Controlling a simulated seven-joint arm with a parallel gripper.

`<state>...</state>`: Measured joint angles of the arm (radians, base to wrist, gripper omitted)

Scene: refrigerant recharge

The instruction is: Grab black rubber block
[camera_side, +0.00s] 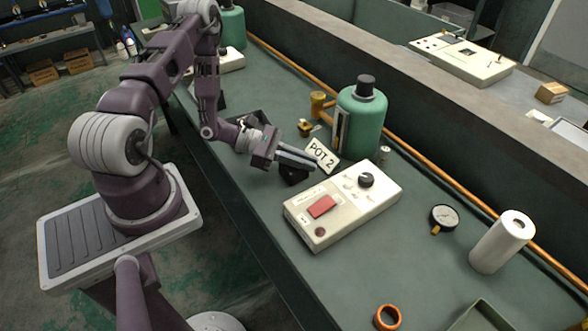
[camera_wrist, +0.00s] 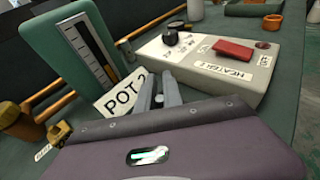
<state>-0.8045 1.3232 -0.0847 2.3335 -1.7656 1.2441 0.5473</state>
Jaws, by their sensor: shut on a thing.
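My gripper (camera_side: 308,162) reaches over the green bench, its fingers pointing right towards the white control box. A small black block (camera_side: 293,176) shows just under the fingers, close to the bench top, and my gripper is shut on it. Most of the block is hidden by the fingers. In the wrist view the two grey fingers (camera_wrist: 160,92) stand close together, and the block is hidden behind the gripper body. I cannot tell whether the block touches the bench.
A white control box (camera_side: 343,204) with a red button and black knob sits right of my fingers. The "POT 2" card (camera_side: 322,155) and a green canister (camera_side: 361,120) stand close behind.

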